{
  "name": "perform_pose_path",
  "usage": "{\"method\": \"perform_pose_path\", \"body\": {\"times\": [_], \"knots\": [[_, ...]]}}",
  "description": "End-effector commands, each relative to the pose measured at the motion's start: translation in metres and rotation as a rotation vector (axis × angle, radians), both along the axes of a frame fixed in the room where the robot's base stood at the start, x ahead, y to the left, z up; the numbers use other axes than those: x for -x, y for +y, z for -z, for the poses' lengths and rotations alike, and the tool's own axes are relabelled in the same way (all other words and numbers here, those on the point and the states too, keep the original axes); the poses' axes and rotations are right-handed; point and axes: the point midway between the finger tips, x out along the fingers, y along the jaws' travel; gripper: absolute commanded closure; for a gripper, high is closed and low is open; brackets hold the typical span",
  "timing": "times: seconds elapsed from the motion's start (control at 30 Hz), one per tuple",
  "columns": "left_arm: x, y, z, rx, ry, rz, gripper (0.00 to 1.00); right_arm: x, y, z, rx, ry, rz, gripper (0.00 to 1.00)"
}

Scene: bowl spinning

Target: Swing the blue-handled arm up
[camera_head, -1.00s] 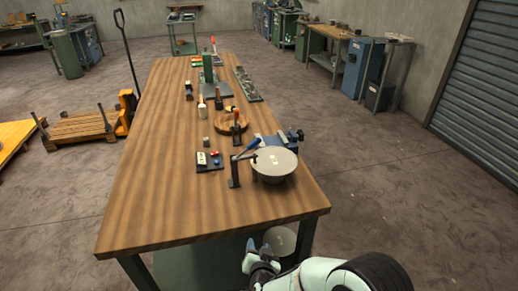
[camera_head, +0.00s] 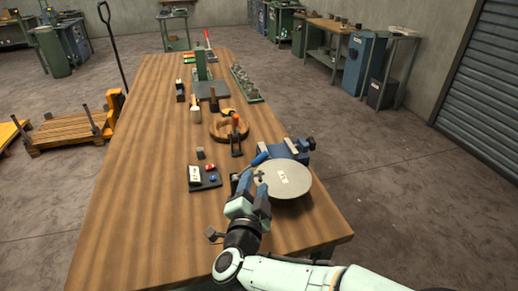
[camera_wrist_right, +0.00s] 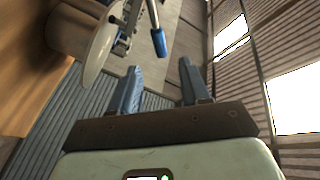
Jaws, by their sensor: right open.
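The blue-handled arm (camera_head: 260,158) stands by the left edge of a round grey disc (camera_head: 284,178) near the front right of the workbench. Its blue grip points up and right in the head view. My right gripper (camera_head: 252,186) is in front of the arm and left of the disc, partly hiding the arm's stand. In the right wrist view the open fingers of my right gripper (camera_wrist_right: 160,86) have nothing between them. The blue handle (camera_wrist_right: 159,43) is beyond the fingertips, apart from them, with the disc (camera_wrist_right: 99,50) to its left. My left gripper is out of view.
A blue vise (camera_head: 297,147) is behind the disc. A dark pad (camera_head: 204,179) with small parts and a grey cube (camera_head: 200,153) lie to the left. A round wooden board (camera_head: 217,131) is farther back. The left side of the workbench (camera_head: 135,180) is clear.

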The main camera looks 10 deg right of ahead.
Motion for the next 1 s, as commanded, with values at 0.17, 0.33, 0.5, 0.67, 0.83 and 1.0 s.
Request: {"method": "perform_pose_path", "body": {"times": [0.17, 0.33, 0.5, 0.67, 0.83, 1.0], "knots": [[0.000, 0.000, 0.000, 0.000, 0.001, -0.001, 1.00, -0.026, -0.011, 0.001, 0.003, 0.001, 0.004, 0.54], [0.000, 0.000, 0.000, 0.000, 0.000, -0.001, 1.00, -0.061, -0.025, 0.001, 0.004, 0.000, 0.003, 0.54], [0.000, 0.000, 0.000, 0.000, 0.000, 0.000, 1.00, -0.092, -0.037, 0.001, 0.004, 0.001, 0.002, 0.54], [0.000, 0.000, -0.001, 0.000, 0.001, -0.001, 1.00, -0.111, -0.044, 0.001, 0.003, 0.002, 0.001, 0.54], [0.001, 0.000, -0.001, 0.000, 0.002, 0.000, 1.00, -0.119, -0.047, 0.001, 0.003, 0.002, -0.002, 0.54], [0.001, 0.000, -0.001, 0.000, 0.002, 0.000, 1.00, -0.119, -0.047, 0.001, 0.003, 0.002, -0.002, 0.54]]}}
